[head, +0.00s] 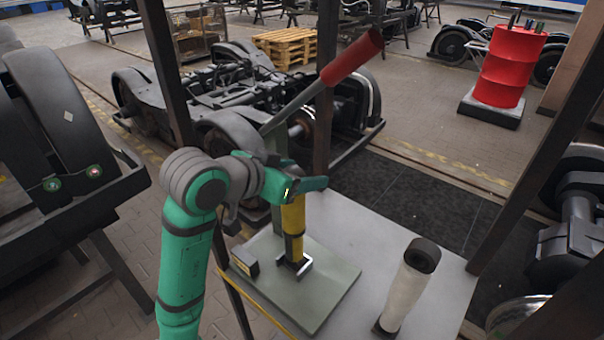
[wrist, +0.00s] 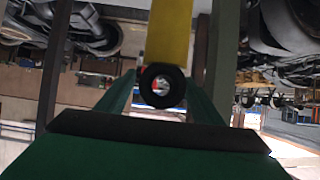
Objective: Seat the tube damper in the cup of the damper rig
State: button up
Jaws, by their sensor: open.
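The tube damper (head: 293,218) is a yellow tube standing upright on the damper rig, below my gripper (head: 312,186). Its lower end is at the dark cup (head: 294,263) on the rig's grey-green base plate (head: 335,290); it looks to be in the cup, but I cannot tell how deep. In the wrist view the damper (wrist: 168,30) shows as a yellow tube with a black ring eye at its end. My open gripper (wrist: 163,80) has one green finger on each side of that eye. In the head view my gripper hides the damper's top.
The rig's lever with its red handle (head: 352,57) slants up above my gripper. A pale cylinder with a black top (head: 405,290) stands on the table (head: 375,235) at right. Dark posts stand around the table.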

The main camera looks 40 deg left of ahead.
jog(key=v, duration=1.1)
jog(key=shift+s, duration=0.25)
jog(key=shift+a+r, duration=0.1)
jog(key=shift+r, duration=0.05)
